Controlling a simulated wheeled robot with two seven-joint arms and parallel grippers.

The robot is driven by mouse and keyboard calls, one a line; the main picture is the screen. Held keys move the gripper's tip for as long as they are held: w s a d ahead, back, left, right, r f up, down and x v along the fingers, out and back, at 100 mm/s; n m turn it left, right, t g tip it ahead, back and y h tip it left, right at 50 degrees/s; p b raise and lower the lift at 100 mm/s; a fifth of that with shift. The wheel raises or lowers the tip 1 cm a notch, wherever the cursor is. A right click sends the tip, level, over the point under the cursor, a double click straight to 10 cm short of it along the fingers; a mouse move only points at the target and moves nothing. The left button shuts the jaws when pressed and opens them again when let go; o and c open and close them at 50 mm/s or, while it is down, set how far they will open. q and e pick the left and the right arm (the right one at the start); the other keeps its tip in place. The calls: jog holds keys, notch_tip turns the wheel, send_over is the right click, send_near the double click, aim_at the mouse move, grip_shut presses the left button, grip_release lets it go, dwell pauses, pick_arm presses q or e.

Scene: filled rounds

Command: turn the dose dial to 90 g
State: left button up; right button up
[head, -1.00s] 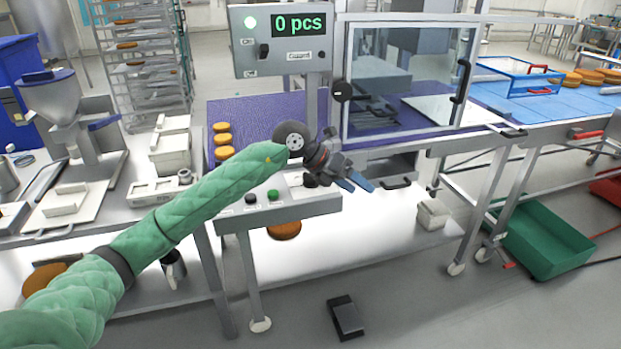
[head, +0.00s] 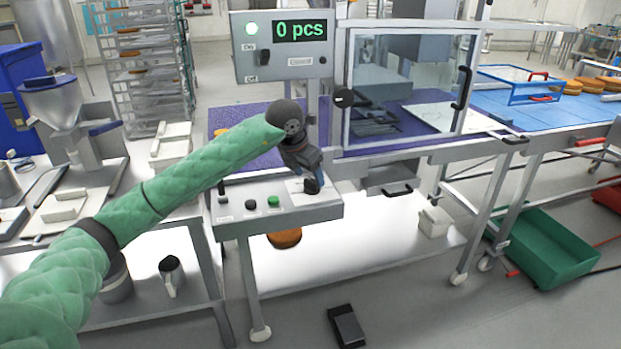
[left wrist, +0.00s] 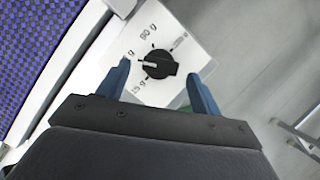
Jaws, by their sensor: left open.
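The dose dial (left wrist: 158,64) is a black knob on a white plate with gram labels around it. Its white mark points left in the left wrist view, toward a label partly hidden by a finger. The 60 g label is at the top; the one at upper right is too blurred to read. In the head view the dial (head: 312,186) sits on the right of the control panel, partly hidden by my gripper. My left gripper (left wrist: 159,70) is open and points down over the dial, with one blue finger on each side. I cannot tell whether they touch it. My right gripper is not in view.
The control panel (head: 240,222) also carries a black lever (head: 222,193), a black button (head: 250,205) and a green button (head: 273,202). Above stands a display (head: 300,29) reading 0 pcs. A clear guard door (head: 403,88) is at the right, behind the panel.

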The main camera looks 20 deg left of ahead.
aim_at(311, 181)
pick_arm(q)
jog(key=shift+x, duration=1.35)
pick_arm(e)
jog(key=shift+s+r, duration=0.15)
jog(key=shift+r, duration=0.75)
pick_arm(q)
jog(key=shift+c, duration=0.3)
